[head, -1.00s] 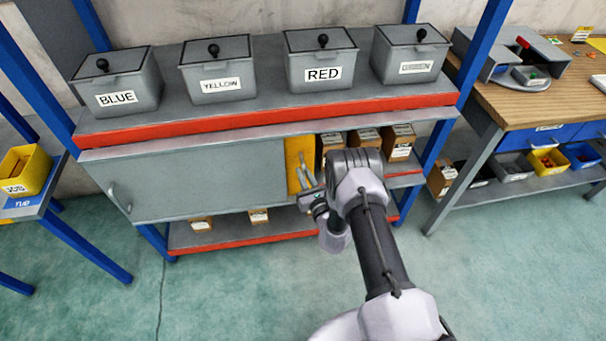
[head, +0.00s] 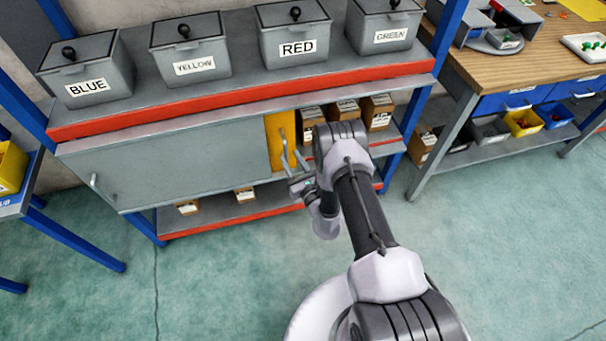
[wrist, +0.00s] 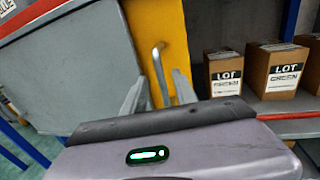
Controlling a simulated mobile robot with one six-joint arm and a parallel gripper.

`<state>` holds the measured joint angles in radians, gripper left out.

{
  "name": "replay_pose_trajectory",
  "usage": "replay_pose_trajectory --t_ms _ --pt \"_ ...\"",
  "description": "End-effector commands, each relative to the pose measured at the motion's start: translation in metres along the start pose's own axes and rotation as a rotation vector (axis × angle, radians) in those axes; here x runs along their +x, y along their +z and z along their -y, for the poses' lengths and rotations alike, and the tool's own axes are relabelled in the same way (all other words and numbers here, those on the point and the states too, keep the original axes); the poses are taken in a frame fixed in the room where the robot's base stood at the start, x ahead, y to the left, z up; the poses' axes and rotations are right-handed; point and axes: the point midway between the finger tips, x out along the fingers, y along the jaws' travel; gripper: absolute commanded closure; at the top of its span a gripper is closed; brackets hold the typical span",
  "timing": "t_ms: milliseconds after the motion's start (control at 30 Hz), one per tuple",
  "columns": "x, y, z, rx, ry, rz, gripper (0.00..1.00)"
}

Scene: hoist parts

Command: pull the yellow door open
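The yellow door (head: 279,127) is a narrow upright panel under the shelf, right of a wide grey panel. It looks shut and flush with that panel. In the wrist view the yellow door (wrist: 158,25) fills the upper middle, with its pale bar handle (wrist: 160,72) standing on it. My gripper (wrist: 160,95) is open, one finger on each side of the handle's lower part; I cannot tell whether either finger touches it. In the head view my gripper (head: 292,166) is in front of the door's lower part, and my arm hides some of the area to its right.
The wide grey panel (head: 170,165) with its own handle (head: 95,185) lies left of the door. Cardboard boxes (head: 377,110) stand on the open shelf to the right. Lidded grey bins (head: 190,55) stand on top. The floor (head: 200,280) in front is clear.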

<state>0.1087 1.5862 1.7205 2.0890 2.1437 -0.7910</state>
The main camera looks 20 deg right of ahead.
Motion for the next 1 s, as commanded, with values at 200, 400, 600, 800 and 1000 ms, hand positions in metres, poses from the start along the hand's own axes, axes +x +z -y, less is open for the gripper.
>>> replay_pose_trajectory --t_ms 200,400,600,800,1000 --pt "-0.072 0.005 0.001 0.005 -0.004 -0.007 0.66" --pt "-0.115 0.004 0.001 0.002 -0.003 -0.003 0.66" --pt "-0.127 0.001 0.0 0.001 -0.003 -0.001 0.66" --pt "-0.126 0.0 0.0 0.001 -0.002 -0.001 0.66" --pt "-0.12 0.008 -0.002 0.0 0.018 0.011 0.66"
